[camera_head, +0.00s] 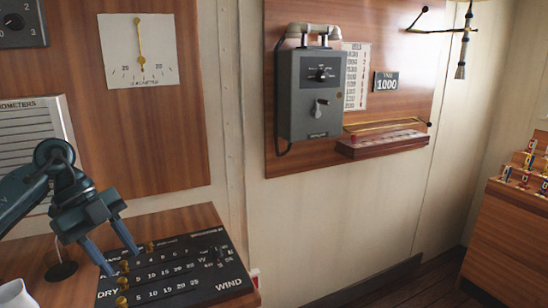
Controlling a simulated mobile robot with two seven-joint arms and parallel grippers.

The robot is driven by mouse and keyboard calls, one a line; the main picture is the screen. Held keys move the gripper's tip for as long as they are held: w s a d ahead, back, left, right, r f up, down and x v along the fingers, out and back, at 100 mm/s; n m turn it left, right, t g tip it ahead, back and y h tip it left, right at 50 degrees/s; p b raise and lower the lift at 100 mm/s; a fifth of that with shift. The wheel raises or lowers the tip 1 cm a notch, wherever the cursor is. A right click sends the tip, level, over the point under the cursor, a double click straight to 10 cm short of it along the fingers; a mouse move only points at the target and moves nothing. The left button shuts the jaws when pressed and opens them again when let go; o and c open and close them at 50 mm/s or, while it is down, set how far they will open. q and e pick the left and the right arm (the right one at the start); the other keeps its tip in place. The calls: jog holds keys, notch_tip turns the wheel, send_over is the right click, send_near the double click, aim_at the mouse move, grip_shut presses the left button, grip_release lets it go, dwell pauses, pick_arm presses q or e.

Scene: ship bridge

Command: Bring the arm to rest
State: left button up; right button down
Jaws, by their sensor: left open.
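My left arm comes in from the left edge, and its gripper (122,262) points down over the black board (212,285) with rows of white numbers, marked DRY and WIND. Its two fingers are apart. The fingertips are close to brass pegs (122,282) at the left of the board; I cannot tell whether they touch. Nothing shows between the fingers. My right gripper is not in view.
The board lies on a wooden desk (195,217). A white object (15,294) stands at the lower left. A grey telephone (316,95) hangs on a wooden wall panel above a small ledge (383,146). A wooden stand (515,225) with small coloured items is at right.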

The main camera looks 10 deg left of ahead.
pick_arm(q)
jog(key=d+f+n+t+h+p, duration=0.15)
jog(key=d+t+h, duration=0.45)
jog(key=d, duration=0.6)
jog(key=d+f+n+t+h+p, duration=0.1)
jog(key=d+f+t+h+p, duration=0.15)
jog(key=d+h, duration=0.7)
jog(key=s+a+f+n+t+y, duration=0.1)
jog(key=s+f+n+y, duration=0.6)
jog(key=f, duration=0.4)
jog(key=s+a+f+n+t+y+p, duration=0.1)
jog(key=s+a+f+n+t+y, duration=0.1)
jog(key=s+f+n+y, duration=0.5)
notch_tip(320, 180, down, 4)
jog(key=n+y, duration=0.3)
jog(key=y, duration=0.1)
jog(key=shift+f+p, duration=0.15)
jog(key=shift+p, duration=0.15)
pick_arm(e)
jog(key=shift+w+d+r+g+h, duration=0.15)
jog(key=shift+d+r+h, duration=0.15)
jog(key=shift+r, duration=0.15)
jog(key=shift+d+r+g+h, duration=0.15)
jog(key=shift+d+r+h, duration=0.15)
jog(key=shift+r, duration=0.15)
pick_arm(q)
jog(key=shift+s, duration=0.1)
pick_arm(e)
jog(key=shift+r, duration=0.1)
